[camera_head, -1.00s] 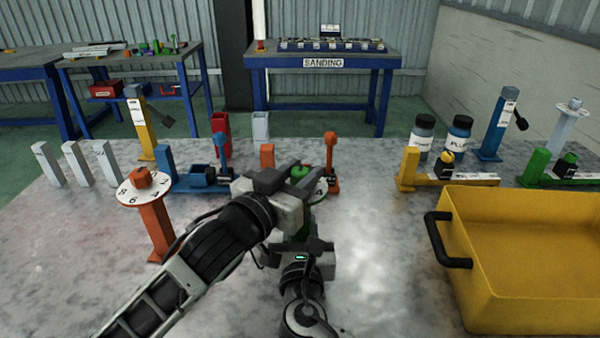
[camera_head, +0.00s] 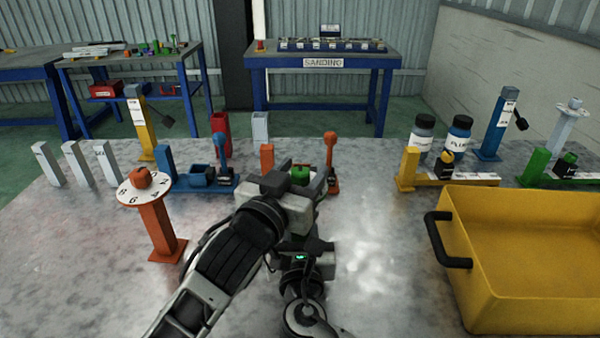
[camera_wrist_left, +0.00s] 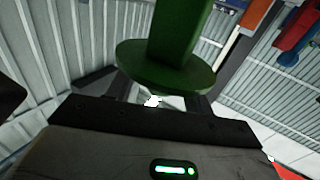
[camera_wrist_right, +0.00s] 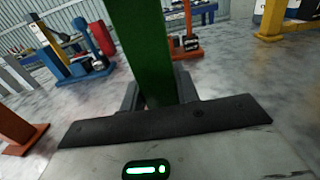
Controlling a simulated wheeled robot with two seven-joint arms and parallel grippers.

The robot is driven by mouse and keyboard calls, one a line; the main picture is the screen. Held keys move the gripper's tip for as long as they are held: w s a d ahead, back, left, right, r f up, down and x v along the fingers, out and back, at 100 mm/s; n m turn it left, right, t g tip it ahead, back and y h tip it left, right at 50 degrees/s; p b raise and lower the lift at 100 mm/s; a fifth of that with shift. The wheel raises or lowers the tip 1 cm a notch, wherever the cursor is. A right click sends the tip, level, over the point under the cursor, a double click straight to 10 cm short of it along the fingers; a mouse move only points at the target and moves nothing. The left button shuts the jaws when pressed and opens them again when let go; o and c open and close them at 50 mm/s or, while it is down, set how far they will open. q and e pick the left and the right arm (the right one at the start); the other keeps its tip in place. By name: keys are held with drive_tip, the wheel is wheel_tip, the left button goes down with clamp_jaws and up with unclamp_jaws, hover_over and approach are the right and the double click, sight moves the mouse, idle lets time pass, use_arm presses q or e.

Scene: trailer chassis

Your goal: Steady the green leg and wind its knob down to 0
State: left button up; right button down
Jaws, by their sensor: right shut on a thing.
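The green leg is mostly hidden behind my arms in the head view; its green knob (camera_head: 300,175) and a sliver of its pale dial (camera_head: 318,184) show. In the right wrist view its green post (camera_wrist_right: 147,45) stands between the fingers of my right gripper (camera_wrist_right: 158,97), which is shut on it. My left gripper (camera_wrist_left: 155,98) is beside the top of the leg. The left wrist view shows the green post (camera_wrist_left: 181,35) and its round flange (camera_wrist_left: 165,68) just past the fingers, which look apart. The knob and the dial's pointer reading are hidden there.
An orange leg with a numbered dial (camera_head: 145,187) stands close on the left, near my left arm. A yellow bin (camera_head: 520,262) fills the right front. Blue (camera_head: 212,182) and yellow (camera_head: 450,180) fixtures stand behind. Bare table lies between my arms and the bin.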

use_arm(q)
drive_tip(key=v, duration=1.2)
use_arm(e)
drive_tip(key=c, duration=0.8)
unclamp_jaws()
drive_tip(key=shift+o, duration=0.2)
